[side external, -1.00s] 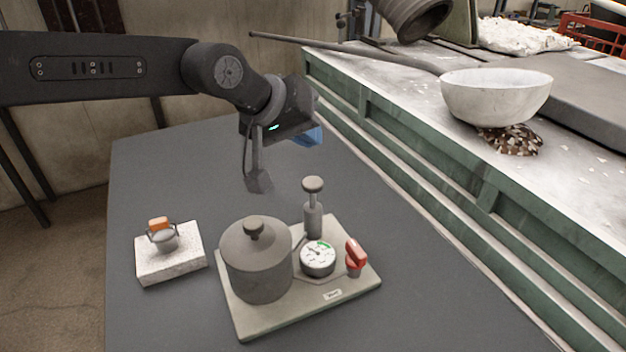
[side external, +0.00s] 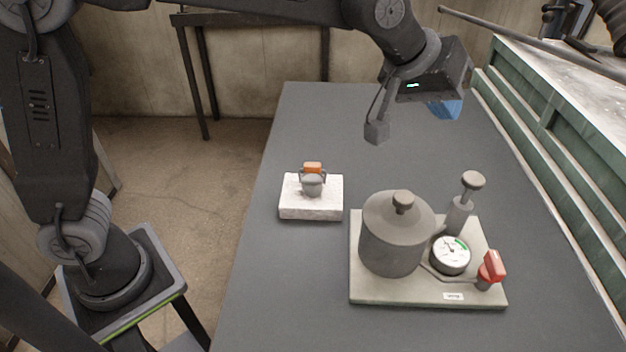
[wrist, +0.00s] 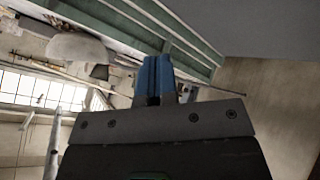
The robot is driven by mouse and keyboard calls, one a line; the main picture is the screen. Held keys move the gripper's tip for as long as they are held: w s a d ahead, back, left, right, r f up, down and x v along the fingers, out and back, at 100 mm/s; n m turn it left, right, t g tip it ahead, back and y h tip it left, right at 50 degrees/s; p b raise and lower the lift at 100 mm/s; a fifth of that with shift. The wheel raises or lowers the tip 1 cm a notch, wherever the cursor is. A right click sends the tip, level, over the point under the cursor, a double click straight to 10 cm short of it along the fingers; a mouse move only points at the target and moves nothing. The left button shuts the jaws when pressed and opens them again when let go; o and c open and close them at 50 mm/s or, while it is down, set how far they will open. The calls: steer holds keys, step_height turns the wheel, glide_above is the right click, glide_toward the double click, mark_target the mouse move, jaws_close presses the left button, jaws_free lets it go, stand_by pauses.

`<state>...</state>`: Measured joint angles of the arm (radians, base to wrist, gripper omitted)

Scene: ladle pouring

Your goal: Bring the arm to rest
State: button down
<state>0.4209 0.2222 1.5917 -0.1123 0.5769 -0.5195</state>
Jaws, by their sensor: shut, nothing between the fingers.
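My gripper (side external: 445,108) has blue fingers and is in the air above the dark table, beyond the grey-green board. The wrist view shows the blue fingertips (wrist: 155,78) together, with nothing held between them. Below and nearer the camera stands a grey lidded pot (side external: 392,240) on the board (side external: 375,292), clear of the gripper.
The board also bears a knobbed post (side external: 460,212), a dial gauge (side external: 451,254) and a red-handled valve (side external: 492,267). A white block (side external: 310,209) with a small orange-topped vessel (side external: 313,184) is left. A green-sided bench (side external: 545,125) borders the right. A pale bowl (wrist: 75,46) shows in the wrist view.

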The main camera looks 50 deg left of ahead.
steer(key=s+a+m+y, duration=0.1)
steer(key=s+a+y, duration=0.2)
steer(key=s+a, duration=1.1)
steer(key=s+a+f+g, duration=0.1)
steer(key=s+a+f, duration=0.2)
steer(key=s, duration=0.3)
steer(key=s+a+f+m+g+y, duration=0.1)
steer(key=s+a+f, duration=0.2)
steer(key=s+a, duration=0.2)
steer(key=shift+s+a+f, duration=0.2)
steer(key=shift+s, duration=0.35)
stand_by(0.4)
